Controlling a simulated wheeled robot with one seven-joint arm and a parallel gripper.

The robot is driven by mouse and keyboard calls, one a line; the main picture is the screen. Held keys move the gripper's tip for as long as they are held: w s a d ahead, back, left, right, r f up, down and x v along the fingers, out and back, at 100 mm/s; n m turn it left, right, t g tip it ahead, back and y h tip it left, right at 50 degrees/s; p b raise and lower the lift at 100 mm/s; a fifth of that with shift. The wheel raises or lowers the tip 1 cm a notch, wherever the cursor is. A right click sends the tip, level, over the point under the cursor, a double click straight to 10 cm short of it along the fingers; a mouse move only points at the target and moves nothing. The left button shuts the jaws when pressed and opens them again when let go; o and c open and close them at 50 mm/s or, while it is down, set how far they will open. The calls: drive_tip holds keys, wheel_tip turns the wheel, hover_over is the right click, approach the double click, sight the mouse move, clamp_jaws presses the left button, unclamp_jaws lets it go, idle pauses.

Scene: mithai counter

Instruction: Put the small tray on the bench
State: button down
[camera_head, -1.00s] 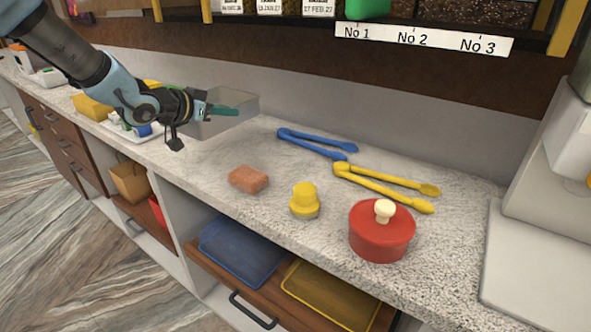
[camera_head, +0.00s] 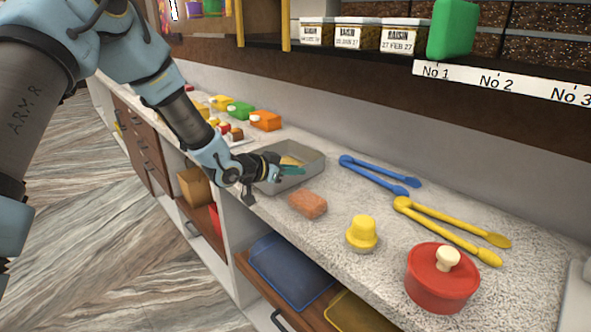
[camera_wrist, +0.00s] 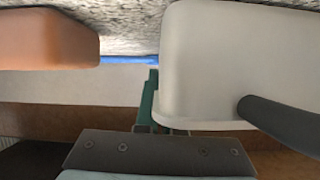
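A small grey, straight-sided tray (camera_head: 312,160) is at the speckled bench top (camera_head: 350,200), left of the blue tongs. Something yellowish shows inside it. My gripper (camera_head: 292,171), with teal fingers, is at the tray's near right side and overlaps it in the head view. In the wrist view the pale tray wall (camera_wrist: 205,60) fills the right, and the teal fingertips (camera_wrist: 150,98) are close against its left edge. Whether they grip the rim is not clear. Whether the tray's underside touches the bench is hidden.
A brown-orange block (camera_head: 307,205) lies close to the tray. Blue tongs (camera_head: 375,175), yellow tongs (camera_head: 450,228), a yellow-topped item (camera_head: 362,233) and a red lidded pot (camera_head: 440,280) stand to the right. Boxes (camera_head: 265,120) stand beyond, and an open drawer holds a blue tray (camera_head: 285,270).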

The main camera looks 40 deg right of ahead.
drive_tip(key=shift+f, duration=0.1)
drive_tip(key=c, duration=1)
unclamp_jaws()
drive_tip(key=shift+c, duration=0.2)
drive_tip(key=shift+r, duration=0.2)
drive_tip(key=shift+a, duration=0.4)
drive_tip(key=b+v, duration=0.2)
drive_tip(key=v, duration=0.9)
drive_tip(key=shift+r, duration=0.15)
